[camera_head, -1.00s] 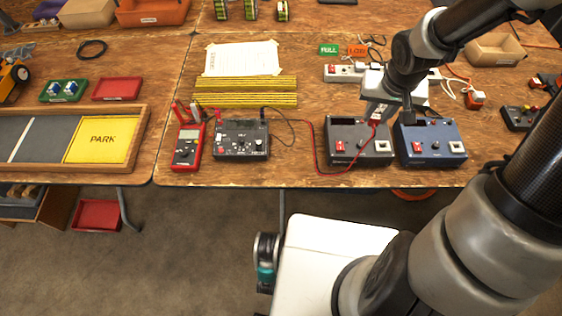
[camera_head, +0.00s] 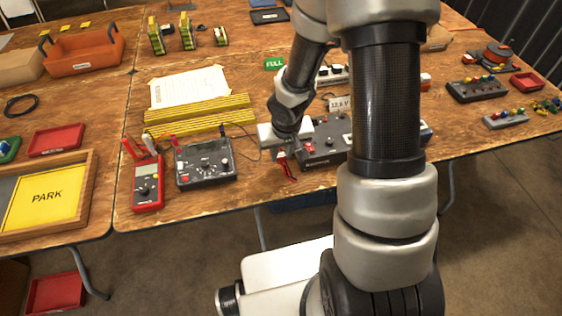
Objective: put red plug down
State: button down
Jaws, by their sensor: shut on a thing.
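My gripper (camera_head: 284,148) is shut on the red plug (camera_head: 282,156), just left of the black charger box (camera_head: 322,153) near the table's front edge. A red lead (camera_head: 290,173) hangs from the plug over the front. My gripper hides most of the plug, and I cannot tell whether it touches the table. The black tester box (camera_head: 206,167) with a dial and the red multimeter (camera_head: 147,186) lie to the left. My arm covers the right part of the charger box and most of what is beyond it.
A green FULL tag (camera_head: 274,63) and a white power strip (camera_head: 333,75) are farther back. Bare wood (camera_head: 250,178) shows between the tester and my gripper. A PARK tray (camera_head: 82,203) is at left.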

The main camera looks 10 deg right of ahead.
aim_at(281, 158)
jog(key=shift+f+b, duration=0.35)
jog(key=shift+f, duration=0.95)
jog(key=shift+f, duration=0.2)
jog(key=c, duration=1.5)
grip_release()
